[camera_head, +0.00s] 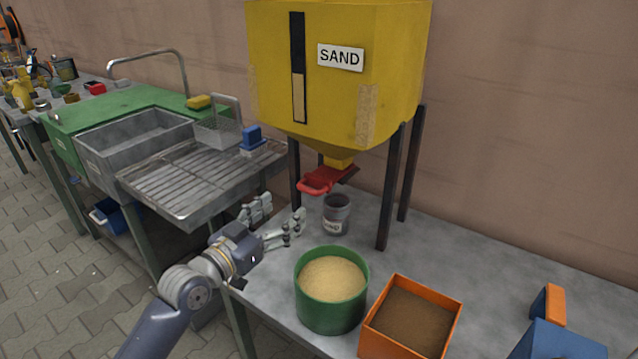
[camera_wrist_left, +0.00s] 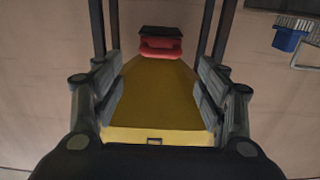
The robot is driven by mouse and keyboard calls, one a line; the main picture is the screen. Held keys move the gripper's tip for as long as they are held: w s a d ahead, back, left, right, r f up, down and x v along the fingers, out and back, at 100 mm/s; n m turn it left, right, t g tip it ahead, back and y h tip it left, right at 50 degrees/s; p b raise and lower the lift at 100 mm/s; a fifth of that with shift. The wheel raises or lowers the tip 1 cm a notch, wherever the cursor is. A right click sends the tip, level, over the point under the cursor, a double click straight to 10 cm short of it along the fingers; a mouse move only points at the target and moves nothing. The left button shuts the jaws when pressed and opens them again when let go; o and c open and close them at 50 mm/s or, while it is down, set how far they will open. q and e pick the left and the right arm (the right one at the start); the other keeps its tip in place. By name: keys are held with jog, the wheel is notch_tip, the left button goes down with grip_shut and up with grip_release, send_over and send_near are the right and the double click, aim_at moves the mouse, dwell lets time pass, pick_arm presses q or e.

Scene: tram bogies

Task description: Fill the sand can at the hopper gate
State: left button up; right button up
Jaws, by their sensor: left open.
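The yellow sand hopper (camera_head: 345,95) stands on dark legs, with a SAND label and a dark sight strip showing sand-coloured fill at its lower part. Its red gate handle (camera_head: 318,182) sticks out under the spout; it also shows in the left wrist view (camera_wrist_left: 160,53). The small grey can (camera_head: 336,216), with a pale label, stands upright on the bench below the gate. Its inside looks dark; I cannot tell what it holds. My left gripper (camera_head: 286,206) is open and empty, left of the can and apart from it. My right gripper is out of view.
A green tub of sand (camera_head: 331,312) and an orange box of brown material (camera_head: 409,322) stand in front of the can. A sink with a ribbed drainboard (camera_head: 190,182) is at left. Hopper legs (camera_head: 391,190) flank the can. A blue object (camera_head: 556,342) sits at far right.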

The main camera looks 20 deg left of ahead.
aim_at(306, 192)
pick_arm(q)
jog(key=x, duration=1)
jog(key=shift+b, duration=0.4)
jog(key=shift+w, duration=0.1)
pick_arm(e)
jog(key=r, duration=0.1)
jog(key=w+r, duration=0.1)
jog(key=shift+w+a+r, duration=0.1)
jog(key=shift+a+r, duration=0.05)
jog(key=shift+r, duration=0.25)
